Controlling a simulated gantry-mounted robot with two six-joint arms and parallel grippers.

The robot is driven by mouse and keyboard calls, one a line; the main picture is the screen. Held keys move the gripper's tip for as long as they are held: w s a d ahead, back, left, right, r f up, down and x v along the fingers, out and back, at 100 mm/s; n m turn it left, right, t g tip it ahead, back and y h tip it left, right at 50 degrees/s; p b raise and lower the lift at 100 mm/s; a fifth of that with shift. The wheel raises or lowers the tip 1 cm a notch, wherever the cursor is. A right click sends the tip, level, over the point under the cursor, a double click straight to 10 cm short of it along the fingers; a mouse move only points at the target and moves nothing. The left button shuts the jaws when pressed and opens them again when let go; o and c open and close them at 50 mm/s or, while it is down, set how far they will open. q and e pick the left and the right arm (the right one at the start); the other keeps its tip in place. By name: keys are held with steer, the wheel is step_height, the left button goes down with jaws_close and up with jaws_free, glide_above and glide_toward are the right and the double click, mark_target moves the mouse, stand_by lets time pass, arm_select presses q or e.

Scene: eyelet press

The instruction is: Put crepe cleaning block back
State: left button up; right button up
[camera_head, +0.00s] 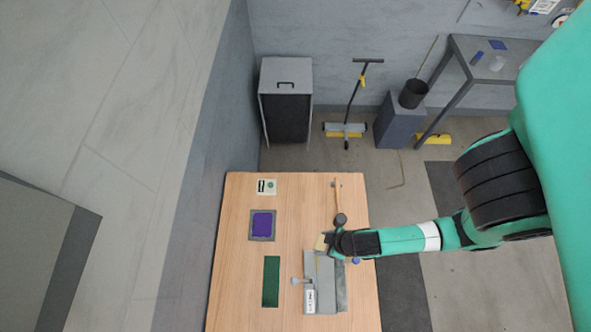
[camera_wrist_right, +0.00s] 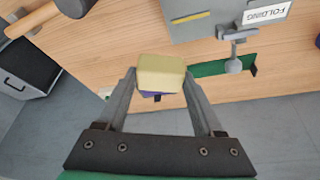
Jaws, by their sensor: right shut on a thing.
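The crepe cleaning block is a pale yellow block (camera_wrist_right: 161,72) held between the two fingers of my right gripper (camera_wrist_right: 160,80). In the head view the block (camera_head: 320,242) shows at the tip of my right gripper (camera_head: 329,240), over the wooden table. In the wrist view the block covers most of a purple patch behind it. I cannot tell how high it is above the table. My left gripper is not in view.
The wooden table (camera_head: 232,225) carries a purple pad in a grey frame (camera_head: 262,225), a green strip (camera_head: 271,281), a small card (camera_head: 267,187) and a grey device labelled FOLDING (camera_head: 325,280). A mallet (camera_head: 340,218) lies close to my right gripper.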

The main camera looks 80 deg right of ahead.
steer(key=shift+w+d+f, duration=0.2)
steer(key=w+d+f+b, duration=0.5)
steer(key=w+d+f, duration=0.3)
steer(key=w, duration=0.1)
steer(key=shift+d+f+b, duration=0.25)
steer(key=shift+f+b, duration=0.05)
steer(key=shift+b, duration=0.1)
steer(key=shift+w+d+f, duration=0.2)
step_height(320, 180, down, 4)
steer(key=shift+w+d+r+b, duration=0.15)
steer(key=shift+b, duration=0.55)
steer(key=shift+r, duration=0.1)
